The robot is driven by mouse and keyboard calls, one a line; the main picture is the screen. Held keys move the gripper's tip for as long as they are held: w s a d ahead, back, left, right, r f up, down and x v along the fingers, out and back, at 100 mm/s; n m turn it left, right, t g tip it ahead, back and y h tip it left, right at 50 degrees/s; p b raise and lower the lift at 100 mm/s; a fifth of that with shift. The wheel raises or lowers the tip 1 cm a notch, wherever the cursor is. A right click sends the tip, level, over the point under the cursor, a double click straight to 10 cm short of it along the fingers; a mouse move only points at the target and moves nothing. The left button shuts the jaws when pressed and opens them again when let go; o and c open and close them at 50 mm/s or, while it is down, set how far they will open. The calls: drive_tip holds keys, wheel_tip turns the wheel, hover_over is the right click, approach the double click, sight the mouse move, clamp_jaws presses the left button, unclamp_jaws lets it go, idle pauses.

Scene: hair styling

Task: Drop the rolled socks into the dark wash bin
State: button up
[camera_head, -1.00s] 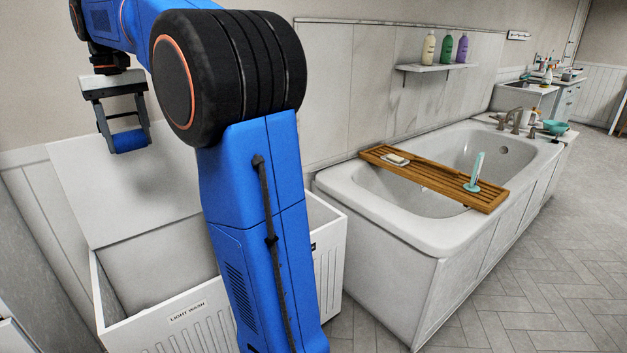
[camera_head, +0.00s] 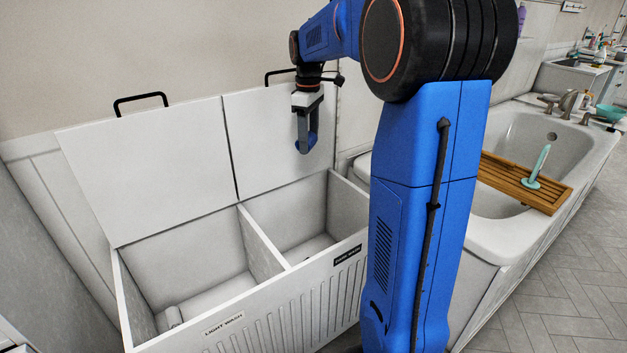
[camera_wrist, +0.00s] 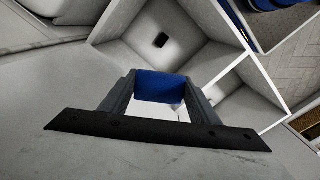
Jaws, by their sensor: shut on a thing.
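My gripper (camera_head: 306,143) points down and is shut on the rolled socks, a blue roll (camera_head: 305,148). The roll also shows between the fingers in the wrist view (camera_wrist: 160,87). In the head view, the gripper hangs in front of the raised right lid, above the back part of the dark wash bin (camera_head: 347,255). This bin is the right compartment of a white two-part hamper, with a dark label on its front. Its opening is uncovered, and part of its floor is hidden by the front wall.
The light wash bin (camera_head: 224,325) is the left compartment, also open, with a pale object (camera_head: 169,318) inside. A divider (camera_head: 262,237) separates the two. Both lids stand raised against the wall. A bathtub (camera_head: 487,240) with a wooden tray (camera_head: 520,182) stands at the right.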

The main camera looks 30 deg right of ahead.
wheel_tip(320, 180, down, 20)
drive_tip(key=s+n, duration=0.1)
drive_tip(key=n, duration=0.9)
drive_tip(key=shift+s+a+r, duration=0.15)
drive_tip(key=shift+s+a, duration=0.05)
drive_tip(key=shift+s, duration=0.15)
drive_tip(key=o, duration=1.1)
wheel_tip(320, 180, up, 18)
drive_tip(key=shift+f, duration=0.25)
